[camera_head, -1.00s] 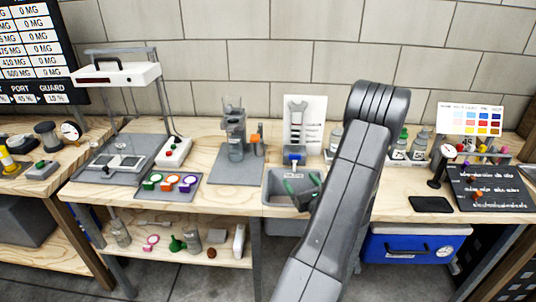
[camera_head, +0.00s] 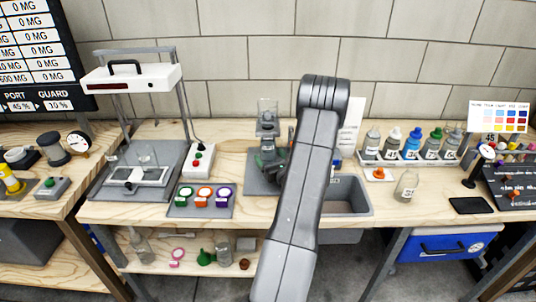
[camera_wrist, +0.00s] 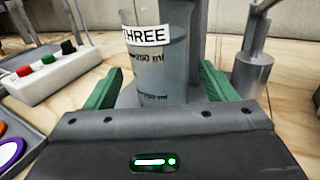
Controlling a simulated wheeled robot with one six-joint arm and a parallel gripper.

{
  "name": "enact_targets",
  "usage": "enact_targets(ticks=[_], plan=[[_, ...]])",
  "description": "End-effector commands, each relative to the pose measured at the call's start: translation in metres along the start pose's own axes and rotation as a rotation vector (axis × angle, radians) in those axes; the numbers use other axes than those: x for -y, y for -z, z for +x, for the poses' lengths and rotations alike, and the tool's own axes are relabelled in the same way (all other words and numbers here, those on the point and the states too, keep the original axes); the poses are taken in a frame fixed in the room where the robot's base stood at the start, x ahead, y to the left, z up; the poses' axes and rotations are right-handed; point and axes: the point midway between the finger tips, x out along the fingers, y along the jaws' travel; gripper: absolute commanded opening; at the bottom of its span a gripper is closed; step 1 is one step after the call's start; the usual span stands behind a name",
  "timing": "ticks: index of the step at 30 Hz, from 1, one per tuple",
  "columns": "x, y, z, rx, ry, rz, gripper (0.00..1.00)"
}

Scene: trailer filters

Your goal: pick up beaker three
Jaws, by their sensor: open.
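Beaker three (camera_wrist: 150,75) is a clear beaker with a white THREE label and millilitre marks, seen large in the wrist view. It holds greyish liquid and stands upright on a grey stand in front of a grey post. My gripper (camera_wrist: 160,88) is open, with one green finger on each side of the beaker. I cannot tell whether either finger touches it. In the head view, my gripper (camera_head: 266,163) is at the stand, left of my forearm. The beaker (camera_head: 268,145) is partly hidden there.
A white box with coloured buttons (camera_head: 198,160) and a tray of coloured rings (camera_head: 201,200) lie left of the stand. A grey bin (camera_head: 350,197) is set in the bench to the right. Several bottles (camera_head: 411,143) stand further right. A metal post (camera_wrist: 252,70) stands close on the right.

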Motion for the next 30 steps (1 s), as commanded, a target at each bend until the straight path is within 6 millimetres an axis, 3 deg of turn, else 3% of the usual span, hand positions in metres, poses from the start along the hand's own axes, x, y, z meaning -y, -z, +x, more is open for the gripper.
enact_targets(ticks=[2, 11, 30], plan=[[0.0, 0.0, 0.0, 0.0, 0.0, 0.0, 0.78], [0.0, 0.0, -0.001, 0.0, 0.0, 0.0, 0.19], [0.004, -0.011, -0.004, 0.001, -0.003, -0.001, 0.19]])
